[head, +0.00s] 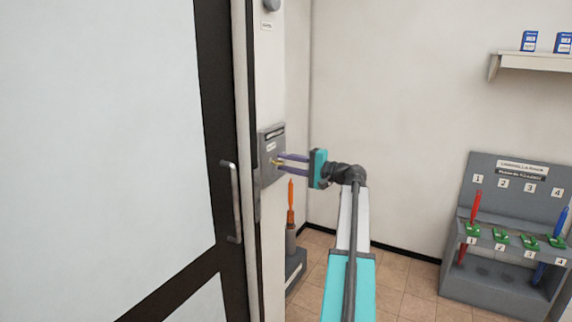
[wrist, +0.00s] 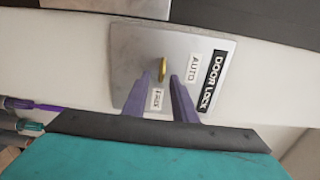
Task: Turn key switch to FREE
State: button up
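The key switch is a grey DOOR LOCK plate (head: 268,176) on the wall beside the door; it fills the upper middle of the wrist view (wrist: 130,45). A small gold key (wrist: 162,70) sticks out of its centre, its flat head upright in the wrist view. The AUTO label (wrist: 194,67) is right of the key and the FREE label (wrist: 157,99) below it. My gripper (wrist: 162,77) is open, its two purple fingers at the plate with the tips on either side of the key. Gaps show between key and fingers. In the head view my gripper (head: 281,160) reaches the plate from the right.
A glass door with a dark frame (head: 212,120) and a metal handle (head: 234,200) is at left. An orange-handled item (head: 291,200) stands below the switch. A grey umbrella rack (head: 500,285) is at right, under a shelf (head: 535,63). Tiled floor between is free.

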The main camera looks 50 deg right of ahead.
jog(key=shift+s, duration=0.1)
jog(key=b+v, duration=0.3)
jog(key=v, duration=1)
jog(key=shift+s, duration=0.35)
jog(key=shift+f, duration=0.1)
